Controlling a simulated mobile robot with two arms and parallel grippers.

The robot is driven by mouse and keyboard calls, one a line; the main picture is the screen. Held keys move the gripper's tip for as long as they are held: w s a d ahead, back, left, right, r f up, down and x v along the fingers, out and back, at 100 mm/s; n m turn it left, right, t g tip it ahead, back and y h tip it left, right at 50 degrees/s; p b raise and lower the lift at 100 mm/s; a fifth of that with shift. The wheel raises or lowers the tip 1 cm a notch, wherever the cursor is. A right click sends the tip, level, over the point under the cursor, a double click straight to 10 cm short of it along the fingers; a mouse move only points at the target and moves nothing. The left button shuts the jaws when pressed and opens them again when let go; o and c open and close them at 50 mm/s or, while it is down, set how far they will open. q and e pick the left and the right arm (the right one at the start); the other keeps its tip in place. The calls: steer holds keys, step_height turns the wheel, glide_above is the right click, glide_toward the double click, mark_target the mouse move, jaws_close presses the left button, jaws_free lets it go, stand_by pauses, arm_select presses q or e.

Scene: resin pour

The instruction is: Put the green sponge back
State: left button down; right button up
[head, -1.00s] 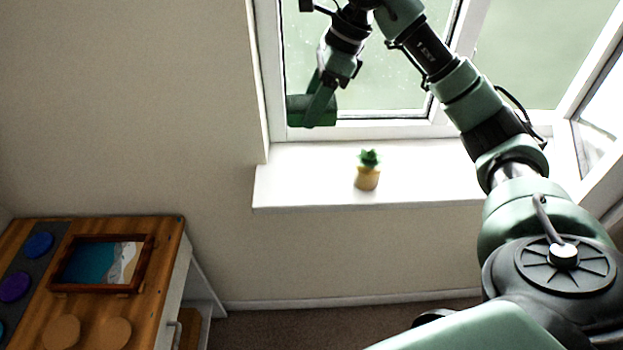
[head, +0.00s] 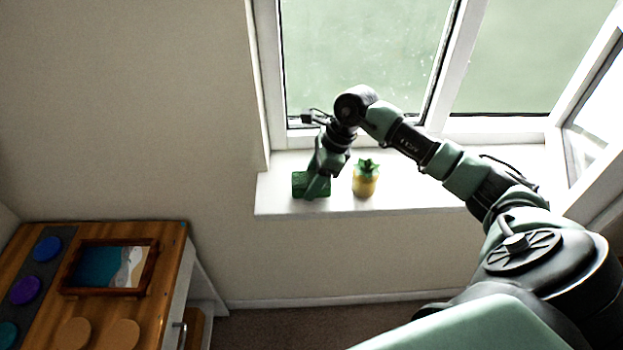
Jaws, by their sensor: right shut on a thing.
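The green sponge (head: 299,184) is a dark green block at the left part of the white window sill (head: 420,193). My right gripper (head: 314,190) is shut on it, with a finger across its front right side. The sponge is at the sill surface; I cannot tell whether it touches it. My left gripper is not in view.
A small yellow pineapple-shaped ornament (head: 365,180) with green leaves stands on the sill just right of the sponge. A wooden cabinet (head: 185,250) at lower left bears a framed picture (head: 108,267), several coloured discs and two tan round pieces. The sill's right part is partly behind my arm.

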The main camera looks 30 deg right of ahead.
steer(key=shift+f, duration=0.35)
steer(key=shift+f, duration=0.1)
steer(key=shift+f+b, duration=0.15)
steer(key=shift+b, duration=0.2)
steer(key=o, duration=1.2)
